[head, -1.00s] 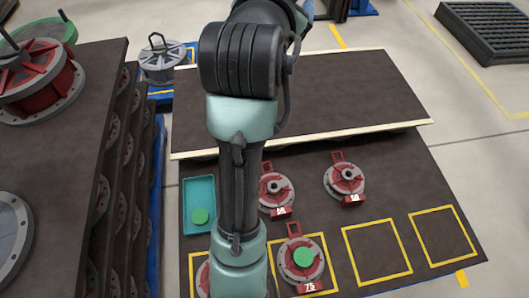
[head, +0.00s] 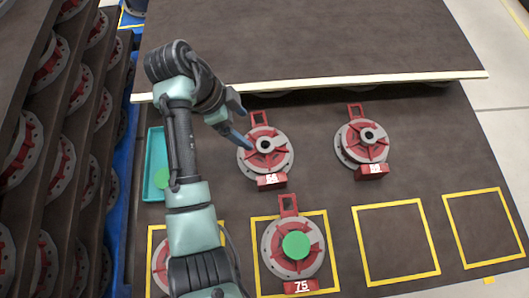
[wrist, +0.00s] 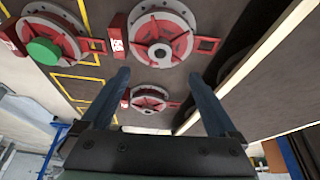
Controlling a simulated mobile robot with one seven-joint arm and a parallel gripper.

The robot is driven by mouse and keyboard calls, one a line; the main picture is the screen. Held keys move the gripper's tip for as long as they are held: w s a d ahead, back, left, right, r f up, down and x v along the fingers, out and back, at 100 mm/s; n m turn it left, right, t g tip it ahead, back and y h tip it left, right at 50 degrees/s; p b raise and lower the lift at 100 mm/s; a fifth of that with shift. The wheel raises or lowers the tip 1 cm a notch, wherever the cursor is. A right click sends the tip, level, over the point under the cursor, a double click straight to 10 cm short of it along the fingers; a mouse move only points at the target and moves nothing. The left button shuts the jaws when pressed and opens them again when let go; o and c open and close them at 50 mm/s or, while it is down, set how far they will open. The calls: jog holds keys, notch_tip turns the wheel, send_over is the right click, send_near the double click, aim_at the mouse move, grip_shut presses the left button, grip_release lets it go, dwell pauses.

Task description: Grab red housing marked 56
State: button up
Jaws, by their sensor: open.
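Two red housings on round grey flanges stand on the dark table: the left one (head: 265,150) and the right one (head: 362,143). Each has a white-numbered tag that seems to start with 5; the second digit is too small to read surely. My open gripper (head: 243,140) is at the left housing's left edge in the head view, empty; contact cannot be told. In the wrist view the left housing (wrist: 165,45) is above the fingers (wrist: 157,92), and the right housing (wrist: 150,97) shows between them, farther off.
A housing marked 75 with a green cap (head: 295,245) sits in a yellow square in front. My arm partly hides another housing and a teal tray (head: 154,180). Two empty yellow squares lie at right. A raised pale-edged shelf (head: 330,82) runs behind.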

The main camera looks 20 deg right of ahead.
aim_at(264, 144)
jog(key=b+x, duration=0.6)
jog(key=x, duration=0.6)
jog(key=shift+r, duration=0.1)
grip_shut()
jog(key=shift+w+r, duration=0.1)
jog(key=shift+r, duration=0.1)
